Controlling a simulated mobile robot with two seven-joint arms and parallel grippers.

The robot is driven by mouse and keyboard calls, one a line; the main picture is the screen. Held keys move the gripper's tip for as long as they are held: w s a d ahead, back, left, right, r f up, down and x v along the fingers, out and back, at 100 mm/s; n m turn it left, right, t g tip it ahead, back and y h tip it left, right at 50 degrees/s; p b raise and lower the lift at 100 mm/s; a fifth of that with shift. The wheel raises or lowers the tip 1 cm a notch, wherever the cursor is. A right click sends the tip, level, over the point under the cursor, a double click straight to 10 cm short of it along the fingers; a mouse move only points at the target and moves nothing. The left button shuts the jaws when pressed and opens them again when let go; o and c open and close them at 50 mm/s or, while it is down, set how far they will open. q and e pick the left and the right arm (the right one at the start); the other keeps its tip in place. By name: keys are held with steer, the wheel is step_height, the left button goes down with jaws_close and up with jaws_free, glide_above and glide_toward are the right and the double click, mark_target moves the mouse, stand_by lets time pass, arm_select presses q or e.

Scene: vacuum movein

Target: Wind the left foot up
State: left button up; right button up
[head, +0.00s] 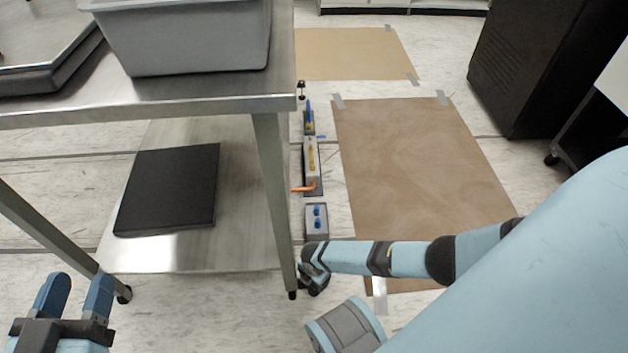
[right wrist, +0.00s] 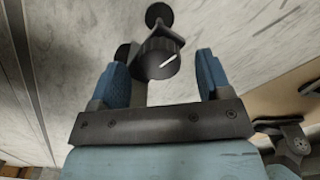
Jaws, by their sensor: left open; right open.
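In the right wrist view a black ridged knob (right wrist: 160,58) with a white mark shows, and a round black pad (right wrist: 158,14) lies just beyond it. They look like a levelling foot; I cannot confirm that it is the left one. My right gripper (right wrist: 162,66) is open, with one blue finger on each side of the knob and visible gaps to it. In the head view my right gripper (head: 314,278) is low by the table leg, its fingers hard to make out. My left gripper (head: 77,290) is open and empty at the lower left.
A metal table (head: 200,98) carries a grey bin (head: 185,40); its lower shelf (head: 245,200) holds a black slab (head: 168,190). A grey box with blue knobs (head: 316,232) and tools stand beside the table leg (head: 272,190). Brown sheet (head: 420,160) is taped to the floor. A black cabinet (head: 530,65) stands right.

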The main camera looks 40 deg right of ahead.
arm_select(q)
steer(key=r+n+p, duration=0.1)
steer(key=p, duration=0.1)
steer(key=s+r+n+p, duration=0.1)
steer(key=p, duration=0.1)
steer(key=s+d+r+n+p, duration=0.1)
steer(key=r+p, duration=0.1)
steer(key=shift+s+y+p, duration=0.1)
steer(key=shift+y+p, duration=0.2)
steer(key=shift+p, duration=0.05)
arm_select(e)
step_height(320, 180, up, 13)
steer(key=shift+f, duration=0.1)
